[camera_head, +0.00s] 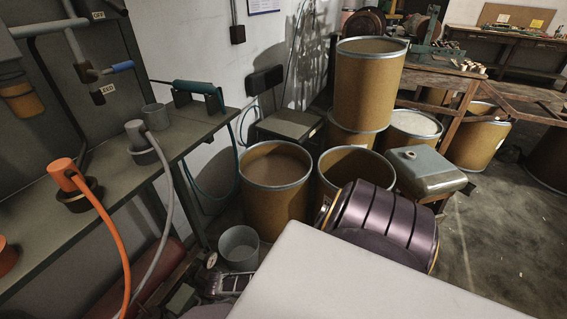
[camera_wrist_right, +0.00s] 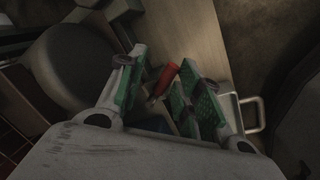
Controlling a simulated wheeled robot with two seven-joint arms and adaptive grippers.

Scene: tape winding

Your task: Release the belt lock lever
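My right gripper (camera_wrist_right: 160,68) shows in the right wrist view, with two green-padded fingers spread apart. A small red handle (camera_wrist_right: 167,77), possibly the lever, is seen between the fingertips, close to the right finger. I cannot tell whether it touches that finger or lies beyond it. The gripper does not appear closed on it. What the red handle is fixed to is dark and partly hidden by the fingers. Neither gripper shows in the head view, and I cannot make out a belt lock lever there.
A bench (camera_head: 190,137) with hoses and nozzles runs along the left. Brown drums (camera_head: 273,205) stand in the middle, beside a dark purple ribbed roller (camera_head: 385,222). A grey bucket (camera_head: 239,247) is on the floor. The floor at right (camera_head: 500,240) is clear.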

